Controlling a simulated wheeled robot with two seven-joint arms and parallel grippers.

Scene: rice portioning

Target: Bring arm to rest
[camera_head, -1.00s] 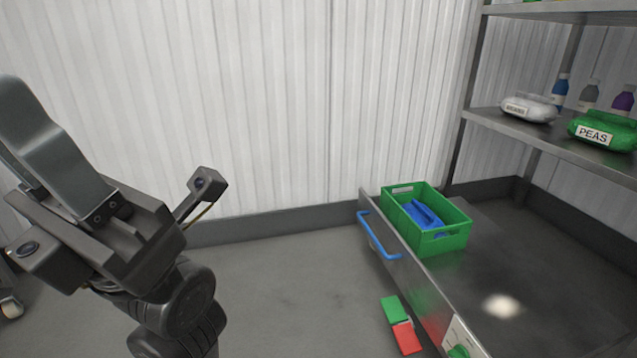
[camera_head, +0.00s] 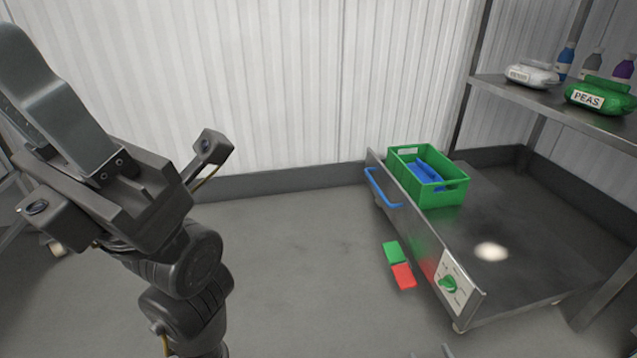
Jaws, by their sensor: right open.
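My right gripper (camera_head: 28,60) stands raised at the left of the head view, pointing up. Its broad grey finger shows largely side-on, and its tip is near the top left edge. The jaws are open and I see nothing held between them. Its dark wrist and arm links run down to the bottom edge. It is apart from the cart and shelf in the picture. I cannot make out my left gripper.
A low metal cart (camera_head: 540,255) with a blue handle (camera_head: 383,187) carries a green crate (camera_head: 443,194) with blue contents. Green (camera_head: 394,252) and red (camera_head: 403,276) pieces lie beside it. A shelf (camera_head: 540,103) holds bags and bottles.

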